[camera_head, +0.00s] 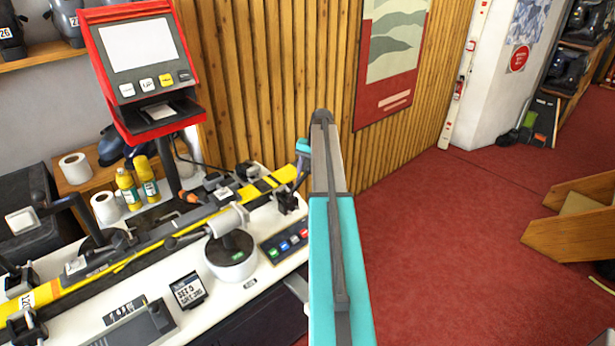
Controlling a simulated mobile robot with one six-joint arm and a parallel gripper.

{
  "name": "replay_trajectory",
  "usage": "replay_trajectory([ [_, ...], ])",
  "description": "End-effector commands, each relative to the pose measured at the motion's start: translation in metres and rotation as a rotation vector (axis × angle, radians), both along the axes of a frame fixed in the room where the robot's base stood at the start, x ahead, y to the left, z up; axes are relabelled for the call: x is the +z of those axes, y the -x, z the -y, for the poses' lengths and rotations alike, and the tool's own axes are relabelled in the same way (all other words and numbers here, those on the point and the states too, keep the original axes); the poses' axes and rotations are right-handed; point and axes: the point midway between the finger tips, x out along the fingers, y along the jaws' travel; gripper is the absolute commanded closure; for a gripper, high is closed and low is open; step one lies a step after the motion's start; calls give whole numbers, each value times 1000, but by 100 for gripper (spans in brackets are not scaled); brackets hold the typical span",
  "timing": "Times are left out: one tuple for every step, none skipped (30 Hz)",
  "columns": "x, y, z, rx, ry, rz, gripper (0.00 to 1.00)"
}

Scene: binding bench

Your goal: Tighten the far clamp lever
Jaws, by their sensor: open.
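The far clamp (287,201) is a small black vise at the far right end of the bench, beside a long yellow and black ski (45,293). Its lever is hard to tell apart from the dark parts of my gripper (296,178). My gripper shows only partly, below a small teal part of my wrist, just left of my teal and grey arm link. It is open and close to the far clamp; whether it touches the lever cannot be told. My arm link hides what lies behind it. The near clamp (22,326) is at the lower left.
A white round device (231,258) and a button panel (284,243) stand on the white bench front. A red screen terminal (141,60) rises behind the ski. Yellow bottles (146,180) and paper rolls (105,208) stand behind it.

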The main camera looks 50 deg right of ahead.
Motion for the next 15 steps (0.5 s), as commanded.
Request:
replay_trajectory([
  [-1,0,0,0,0,0,53],
  [-2,0,0,0,0,0,53],
  [-2,-1,0,0,0,0,53],
  [-2,-1,0,1,0,0,53],
  [-3,-1,0,1,0,0,53],
  [-3,-1,-1,1,0,0,53],
  [-3,-1,-1,1,0,0,53],
  [-3,-1,-1,1,0,0,53],
  [-3,-1,-1,1,0,0,53],
  [-3,-1,-1,1,0,0,53],
  [-3,-1,-1,1,0,0,53],
  [-3,-1,-1,1,0,0,60],
  [-3,-1,-1,1,0,0,65],
  [-3,-1,-1,1,0,0,70],
  [-3,-1,-1,1,0,0,77],
])
